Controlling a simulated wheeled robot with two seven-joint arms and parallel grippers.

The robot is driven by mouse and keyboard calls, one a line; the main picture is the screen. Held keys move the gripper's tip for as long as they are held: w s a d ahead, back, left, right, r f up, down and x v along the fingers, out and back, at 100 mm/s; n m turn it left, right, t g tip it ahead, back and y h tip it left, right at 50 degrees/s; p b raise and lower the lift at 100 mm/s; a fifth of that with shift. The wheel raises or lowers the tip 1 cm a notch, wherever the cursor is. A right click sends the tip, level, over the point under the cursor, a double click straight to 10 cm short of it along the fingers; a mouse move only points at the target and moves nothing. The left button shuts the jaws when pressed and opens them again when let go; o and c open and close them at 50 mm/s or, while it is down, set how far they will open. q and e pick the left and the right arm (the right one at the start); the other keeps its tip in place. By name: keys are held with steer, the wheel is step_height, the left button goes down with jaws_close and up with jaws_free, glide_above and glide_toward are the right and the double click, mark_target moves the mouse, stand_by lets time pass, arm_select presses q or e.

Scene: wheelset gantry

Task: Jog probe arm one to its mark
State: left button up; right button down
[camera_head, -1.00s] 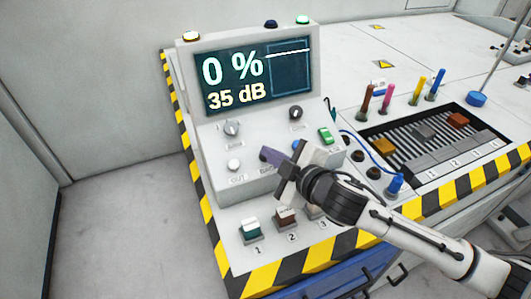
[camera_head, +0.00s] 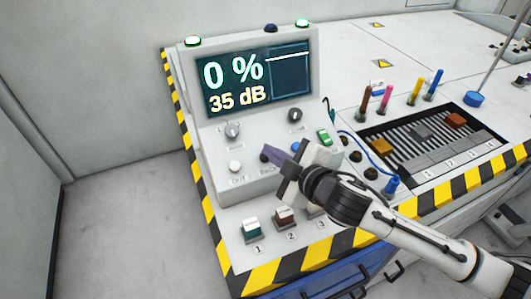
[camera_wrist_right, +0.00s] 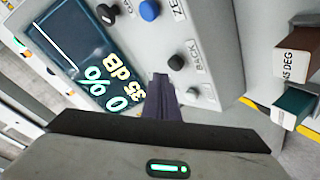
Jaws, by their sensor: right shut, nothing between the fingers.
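The grey console (camera_head: 212,130) carries a screen (camera_head: 255,80) reading 0 % and 35 dB. My right gripper (camera_head: 270,156) is shut and empty. Its fingertips are at the console's sloped front, close to a black button. In the right wrist view the fingers (camera_wrist_right: 163,92) point at the black button (camera_wrist_right: 176,62) labelled BACK; I cannot tell if they touch it. A teal block (camera_head: 251,224) stands above the number 1 and a brown block (camera_head: 285,214) above the number 2. The place to their right is partly hidden by my gripper. No probe arm is clearly identifiable. My left gripper is not in view.
Knobs (camera_head: 232,131), a white button (camera_head: 235,166) and a blue button (camera_head: 296,147) lie around my gripper. A dark slatted tray (camera_head: 400,136) and several coloured pens (camera_head: 387,99) are at the right. Striped edging (camera_head: 290,270) borders the front.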

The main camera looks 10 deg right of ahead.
steer(key=r, duration=0.1)
steer(key=s+r+p, duration=0.1)
steer(key=r, duration=0.2)
steer(key=shift+s+d+p, duration=0.15)
steer(key=shift+s+p, duration=0.2)
steer(key=shift+s, duration=0.05)
stand_by(1.4)
